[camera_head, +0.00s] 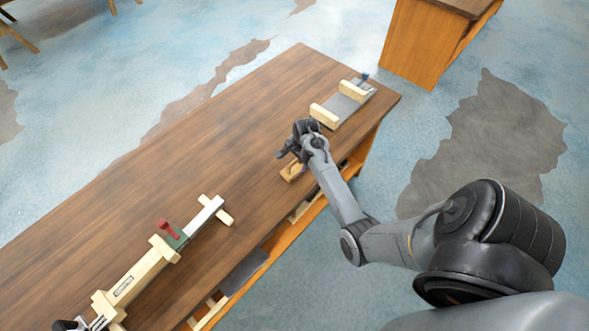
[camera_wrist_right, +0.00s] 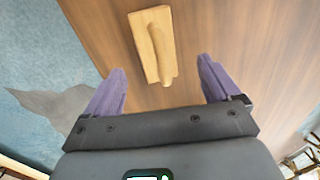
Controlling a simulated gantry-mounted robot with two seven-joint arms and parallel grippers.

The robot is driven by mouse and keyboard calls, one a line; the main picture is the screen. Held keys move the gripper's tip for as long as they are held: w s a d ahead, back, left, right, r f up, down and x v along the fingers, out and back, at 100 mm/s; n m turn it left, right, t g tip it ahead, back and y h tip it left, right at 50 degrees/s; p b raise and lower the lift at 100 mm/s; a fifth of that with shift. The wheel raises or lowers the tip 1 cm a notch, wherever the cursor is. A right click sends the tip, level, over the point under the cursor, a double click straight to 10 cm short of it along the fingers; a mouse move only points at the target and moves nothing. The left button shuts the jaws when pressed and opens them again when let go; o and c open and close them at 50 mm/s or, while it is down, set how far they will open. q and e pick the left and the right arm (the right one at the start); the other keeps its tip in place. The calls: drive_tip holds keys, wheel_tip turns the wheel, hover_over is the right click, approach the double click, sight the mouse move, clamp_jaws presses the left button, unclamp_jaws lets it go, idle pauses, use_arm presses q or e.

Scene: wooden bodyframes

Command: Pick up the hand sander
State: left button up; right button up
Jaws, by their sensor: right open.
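The hand sander (camera_head: 292,171) is a small light-wood block with a raised handle, lying on the workbench near its front edge. In the right wrist view the hand sander (camera_wrist_right: 153,45) lies ahead of the fingers, between their lines, with its handle upward. My right gripper (camera_head: 286,157) is over the bench just above the sander. In the wrist view its two purple fingers (camera_wrist_right: 160,85) are spread wide with nothing between the tips. Whether the fingers are level with the handle is hard to tell. My left gripper is not clearly seen.
The brown workbench (camera_head: 220,130) has a wooden frame with a red and green part (camera_head: 150,262) at front left. A grey board with wooden end blocks (camera_head: 343,104) lies at the far right end. The bench's middle is clear. Another wooden cabinet (camera_head: 425,45) stands beyond.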

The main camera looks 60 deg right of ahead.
sight(295, 168)
drive_tip(key=shift+w+d+f, duration=0.1)
drive_tip(key=shift+w+f, duration=0.05)
drive_tip(key=shift+f, duration=2.2)
drive_tip(key=shift+w+f, duration=0.15)
drive_tip(key=shift+f, duration=0.5)
drive_tip(key=c, duration=1.2)
drive_tip(key=shift+r, duration=0.1)
drive_tip(key=shift+r, duration=0.5)
drive_tip(key=r, duration=0.3)
drive_tip(key=shift+s+d+r, duration=0.15)
drive_tip(key=shift+s+r, duration=0.1)
drive_tip(key=shift+s, duration=0.15)
drive_tip(key=s+d+r, duration=0.3)
drive_tip(key=s+r, duration=0.3)
drive_tip(key=s, duration=0.4)
drive_tip(key=shift+d+r, duration=0.2)
drive_tip(key=shift+d, duration=0.15)
